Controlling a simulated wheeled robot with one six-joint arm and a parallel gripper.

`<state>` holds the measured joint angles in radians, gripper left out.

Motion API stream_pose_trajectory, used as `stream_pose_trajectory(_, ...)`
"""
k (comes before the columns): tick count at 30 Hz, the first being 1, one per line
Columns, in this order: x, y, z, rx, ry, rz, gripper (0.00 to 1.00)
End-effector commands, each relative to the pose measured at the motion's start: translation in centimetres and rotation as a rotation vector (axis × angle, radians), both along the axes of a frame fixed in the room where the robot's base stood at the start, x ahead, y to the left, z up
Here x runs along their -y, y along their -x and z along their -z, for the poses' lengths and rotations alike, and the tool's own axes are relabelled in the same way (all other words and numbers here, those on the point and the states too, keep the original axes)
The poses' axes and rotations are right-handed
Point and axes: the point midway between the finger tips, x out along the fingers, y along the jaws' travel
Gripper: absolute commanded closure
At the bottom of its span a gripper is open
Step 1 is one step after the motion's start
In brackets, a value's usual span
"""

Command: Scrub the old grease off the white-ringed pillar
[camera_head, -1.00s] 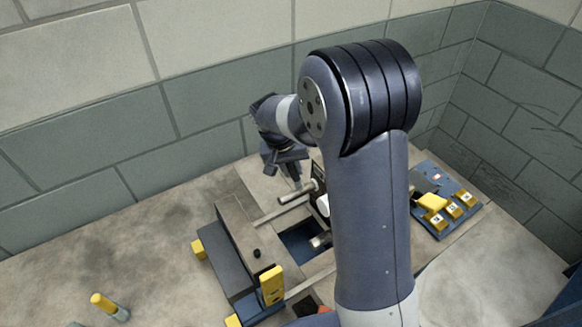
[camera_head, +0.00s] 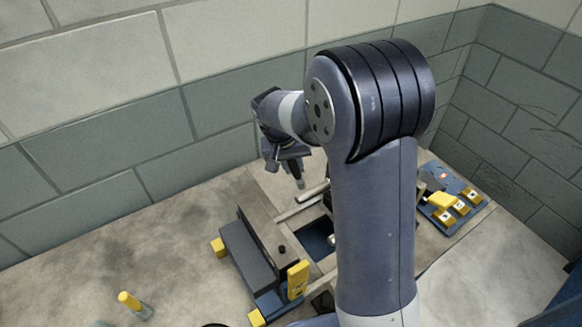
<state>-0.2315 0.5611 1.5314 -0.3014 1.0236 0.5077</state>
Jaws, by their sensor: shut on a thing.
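My gripper (camera_head: 287,166) points down above the back of the mould (camera_head: 262,235). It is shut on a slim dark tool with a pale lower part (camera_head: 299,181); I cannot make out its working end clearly. A bare metal pillar (camera_head: 314,191) lies sideways just right of the tool tip; I cannot tell if they touch. A second pillar (camera_head: 331,240) shows only its end beside my arm. No white ring is visible on either now; my arm hides the right part of the mould.
A blue board (camera_head: 452,187) with yellow numbered blocks (camera_head: 461,207) is right of my arm. A yellow-topped bottle (camera_head: 131,301) stands at the front left. A yellow upright tab (camera_head: 298,279) rises from the mould's front. Block walls close the back and right. The left bench is mostly clear.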

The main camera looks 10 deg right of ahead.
Motion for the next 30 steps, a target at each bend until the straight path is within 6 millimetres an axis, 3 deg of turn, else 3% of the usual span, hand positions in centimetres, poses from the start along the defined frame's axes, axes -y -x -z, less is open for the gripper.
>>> stream_pose_trajectory(12, 0.9, 0.1, -3.8, 0.000, 0.000, 0.000, 1.00)
stream_pose_trajectory(30, 1.0, 0.1, -3.8, 0.001, 0.000, -0.001, 1.00)
